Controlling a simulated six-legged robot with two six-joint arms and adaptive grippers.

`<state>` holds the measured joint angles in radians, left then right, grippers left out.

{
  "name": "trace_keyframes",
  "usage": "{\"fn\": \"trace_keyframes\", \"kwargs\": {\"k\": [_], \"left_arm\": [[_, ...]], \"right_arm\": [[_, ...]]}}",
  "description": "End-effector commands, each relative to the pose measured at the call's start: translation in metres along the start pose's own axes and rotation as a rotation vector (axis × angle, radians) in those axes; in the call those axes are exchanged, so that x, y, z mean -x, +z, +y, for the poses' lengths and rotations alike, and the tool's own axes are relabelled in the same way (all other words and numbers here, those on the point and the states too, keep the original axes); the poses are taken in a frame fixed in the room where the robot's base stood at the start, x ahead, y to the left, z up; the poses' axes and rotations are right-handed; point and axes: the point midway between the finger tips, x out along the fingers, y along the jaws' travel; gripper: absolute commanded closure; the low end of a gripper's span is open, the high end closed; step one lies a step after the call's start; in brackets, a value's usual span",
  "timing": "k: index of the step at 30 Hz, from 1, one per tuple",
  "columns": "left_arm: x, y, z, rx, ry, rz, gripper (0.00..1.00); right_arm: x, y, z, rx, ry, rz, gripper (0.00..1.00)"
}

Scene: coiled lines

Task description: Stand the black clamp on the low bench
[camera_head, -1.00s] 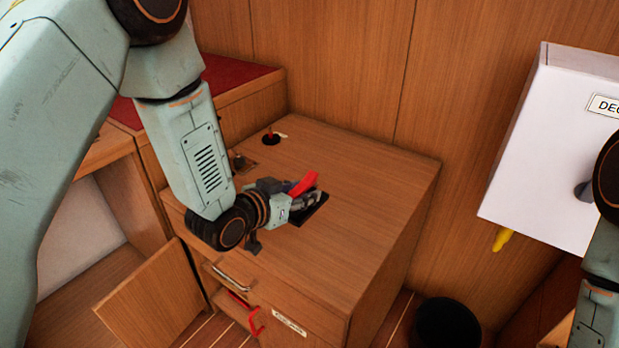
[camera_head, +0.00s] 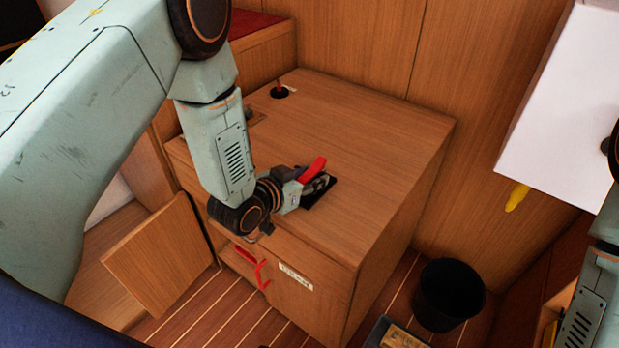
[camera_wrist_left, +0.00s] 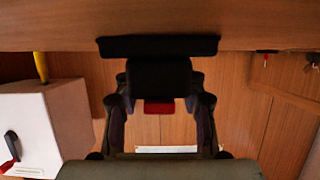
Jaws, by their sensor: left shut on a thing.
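My left gripper (camera_head: 312,184) is shut on the black clamp, which has a red lever (camera_head: 315,168) and a flat black plate (camera_head: 321,193). They are over the front part of the wooden drawer unit's flat top (camera_head: 350,130). In the left wrist view, the clamp's black block (camera_wrist_left: 158,78) sits between the fingers, with its plate at or close to the wood surface. I cannot tell whether it touches. The fingers hide part of the clamp. I cannot tell which surface is the low bench. My right gripper is not in view; only its arm shows.
A red-handled object (camera_head: 262,275) hangs at the unit's front. A small red-topped knob (camera_head: 279,91) stands at the top's back left. An open wooden door (camera_head: 160,258) is at left, a black bin (camera_head: 447,294) at right, a white box (camera_head: 560,110) on the wall.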

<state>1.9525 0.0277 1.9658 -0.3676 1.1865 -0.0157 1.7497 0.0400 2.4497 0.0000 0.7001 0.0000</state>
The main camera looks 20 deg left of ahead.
Motion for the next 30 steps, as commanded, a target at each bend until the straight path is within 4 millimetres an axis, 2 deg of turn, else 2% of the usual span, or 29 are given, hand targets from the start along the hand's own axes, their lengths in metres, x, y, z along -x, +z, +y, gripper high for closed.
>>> {"fn": "trace_keyframes", "kwargs": {"k": [6, 7, 15, 26, 30], "left_arm": [[-0.001, 0.001, 0.0, -0.001, 0.0, 0.004, 1.0], [-0.001, 0.003, 0.0, 0.0, 0.0, -0.001, 0.58], [-0.001, 0.002, 0.0, 0.0, 0.0, -0.001, 0.36], [0.001, -0.002, 0.0, 0.0, 0.0, 0.0, 0.36], [0.021, -0.001, -0.001, 0.003, -0.002, -0.003, 0.36]], "right_arm": [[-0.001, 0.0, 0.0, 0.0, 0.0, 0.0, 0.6], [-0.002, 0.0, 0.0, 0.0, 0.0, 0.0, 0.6], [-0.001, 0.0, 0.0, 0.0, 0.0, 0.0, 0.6], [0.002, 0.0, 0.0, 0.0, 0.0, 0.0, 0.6], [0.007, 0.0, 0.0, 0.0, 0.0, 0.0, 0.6]]}}
